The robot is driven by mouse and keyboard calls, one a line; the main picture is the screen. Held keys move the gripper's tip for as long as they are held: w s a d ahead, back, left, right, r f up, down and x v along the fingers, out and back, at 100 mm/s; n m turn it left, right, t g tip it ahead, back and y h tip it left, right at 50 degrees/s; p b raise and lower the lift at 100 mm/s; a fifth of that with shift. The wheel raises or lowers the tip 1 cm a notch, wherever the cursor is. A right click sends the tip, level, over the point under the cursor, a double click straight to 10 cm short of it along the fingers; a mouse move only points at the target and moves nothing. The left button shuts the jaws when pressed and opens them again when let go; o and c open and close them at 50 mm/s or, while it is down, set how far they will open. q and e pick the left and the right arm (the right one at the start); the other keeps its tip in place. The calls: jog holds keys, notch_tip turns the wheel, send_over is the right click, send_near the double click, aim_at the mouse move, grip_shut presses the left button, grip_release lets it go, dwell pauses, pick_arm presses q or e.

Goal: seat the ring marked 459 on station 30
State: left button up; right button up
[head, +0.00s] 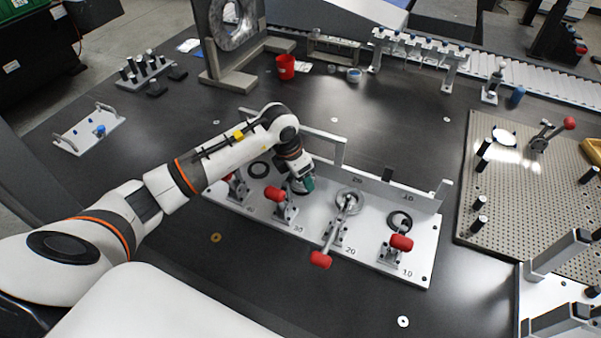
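The fixture plate (372,237) carries a row of stations with red-handled toggle clamps; labels 10, 20 and 30 show on it. My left gripper (303,184), with teal at its tip, points down over station 30, behind that station's clamp (283,206). A grey round part shows just under the fingers; whether it is held or seated cannot be told. The marking 459 is not readable on any ring. A silver ring (341,195) lies at station 20 under its clamp arm. Dark round openings or rings show at station 10 (393,217) and at the leftmost station (258,170). My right gripper is not in view.
Station 20's clamp handle (320,260) reaches out past the plate's front edge. A raised rail (375,187) runs behind the stations. A perforated board (530,190) is at the right, a red cup (285,67) behind. A small brass ring (215,238) lies on the dark table.

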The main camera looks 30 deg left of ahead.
pick_arm(q)
jog(key=shift+f+b, duration=0.55)
jog(key=shift+f, duration=0.1)
jog(key=o, duration=1.3)
jog(key=shift+o, duration=0.2)
jog(key=v, duration=1.2)
jog(key=shift+a, duration=0.1)
